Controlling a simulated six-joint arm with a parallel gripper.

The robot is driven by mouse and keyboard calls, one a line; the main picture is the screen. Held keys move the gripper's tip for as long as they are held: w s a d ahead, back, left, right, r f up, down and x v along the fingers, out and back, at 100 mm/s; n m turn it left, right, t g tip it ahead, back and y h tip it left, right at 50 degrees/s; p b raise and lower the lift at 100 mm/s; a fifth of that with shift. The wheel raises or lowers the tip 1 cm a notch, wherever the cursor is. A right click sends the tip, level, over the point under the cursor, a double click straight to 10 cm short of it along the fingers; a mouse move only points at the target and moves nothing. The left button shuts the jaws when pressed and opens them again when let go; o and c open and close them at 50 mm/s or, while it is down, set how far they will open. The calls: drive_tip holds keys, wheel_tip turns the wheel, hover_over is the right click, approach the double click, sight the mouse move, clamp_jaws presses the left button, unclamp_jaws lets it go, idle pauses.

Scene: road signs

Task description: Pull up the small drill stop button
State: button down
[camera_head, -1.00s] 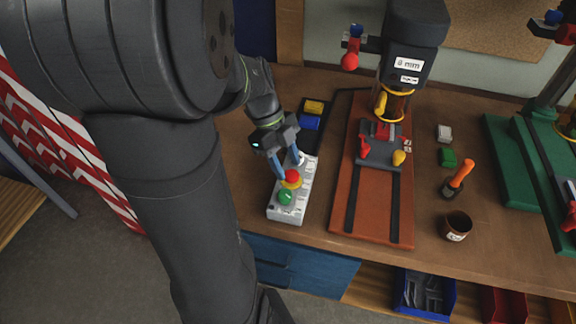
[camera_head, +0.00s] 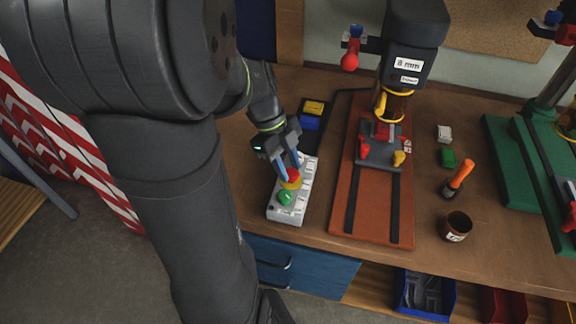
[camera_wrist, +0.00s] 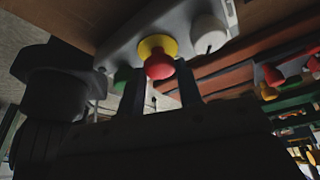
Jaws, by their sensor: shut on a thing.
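A light grey control box (camera_head: 284,212) lies on the bench left of the small drill (camera_head: 405,60). The box bears a red stop button (camera_head: 293,172) on a yellow collar (camera_head: 291,185), with a green button (camera_head: 285,198) in front of it. My gripper (camera_head: 290,176) reaches down from behind, its blue-grey fingers shut on the red button. In the wrist view the red button (camera_wrist: 160,67) shows between the two fingers, in front of the yellow collar (camera_wrist: 157,46). The fingers partly hide the button in the head view. Whether the button is raised I cannot tell.
The drill's orange-brown base (camera_head: 372,215) stands just right of the box. Yellow and blue blocks (camera_head: 311,115) lie behind it. A brown cup (camera_head: 457,227), an orange-handled tool (camera_head: 458,180) and a green drill base (camera_head: 512,160) are farther right.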

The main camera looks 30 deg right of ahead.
drive_tip(key=c, duration=1.3)
unclamp_jaws()
drive_tip(key=shift+o, duration=0.2)
drive_tip(key=shift+r, duration=0.1)
drive_tip(key=v, duration=1.7)
drive_tip(key=shift+w, duration=0.15)
drive_tip(key=shift+a, duration=0.15)
drive_tip(key=x, duration=1.7)
drive_tip(key=shift+f, duration=0.25)
drive_tip(key=shift+r, duration=0.1)
